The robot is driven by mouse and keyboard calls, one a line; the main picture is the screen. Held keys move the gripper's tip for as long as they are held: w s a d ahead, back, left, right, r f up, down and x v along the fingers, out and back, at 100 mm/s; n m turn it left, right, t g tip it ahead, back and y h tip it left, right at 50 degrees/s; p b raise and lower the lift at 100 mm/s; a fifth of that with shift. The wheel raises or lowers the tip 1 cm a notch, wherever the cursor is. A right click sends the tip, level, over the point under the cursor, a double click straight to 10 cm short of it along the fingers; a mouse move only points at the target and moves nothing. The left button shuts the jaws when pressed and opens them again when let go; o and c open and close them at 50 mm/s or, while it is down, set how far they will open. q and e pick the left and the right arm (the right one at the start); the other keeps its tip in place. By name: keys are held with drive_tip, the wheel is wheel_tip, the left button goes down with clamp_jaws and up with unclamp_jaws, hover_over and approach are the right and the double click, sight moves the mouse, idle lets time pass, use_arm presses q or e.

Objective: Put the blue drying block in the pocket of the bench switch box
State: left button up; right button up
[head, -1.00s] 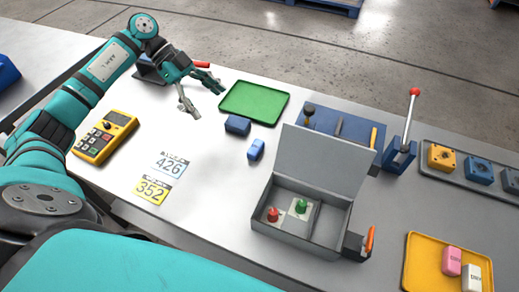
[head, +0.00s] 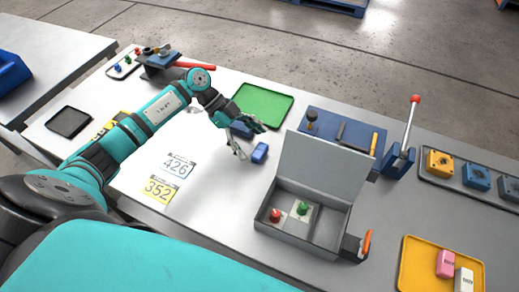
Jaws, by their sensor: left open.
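The small blue drying block (head: 260,153) lies on the grey bench, left of the switch box. My left gripper (head: 252,142) is open and empty, with its fingertips close to the block's left and far side. I cannot tell whether they touch it. The grey switch box (head: 285,234) stands with its lid (head: 322,167) raised. Inside are a red switch (head: 275,215) and a green switch (head: 303,208); the space to their right is empty. An orange-handled lever (head: 367,243) is on its right side. My right gripper is out of view.
A blue tool board (head: 345,130) and a red-knobbed lever (head: 413,120) stand behind the box. A yellow tray (head: 425,275) holds pink and white blocks at front right.

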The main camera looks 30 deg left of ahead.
sight(258, 149)
use_arm(q)
drive_tip(key=shift+x, duration=1.6)
drive_tip(key=shift+r, duration=0.1)
drive_tip(key=shift+c, duration=0.3)
drive_tip(key=c, duration=1.2)
drive_tip(key=shift+w, duration=0.1)
drive_tip(key=shift+r, duration=0.1)
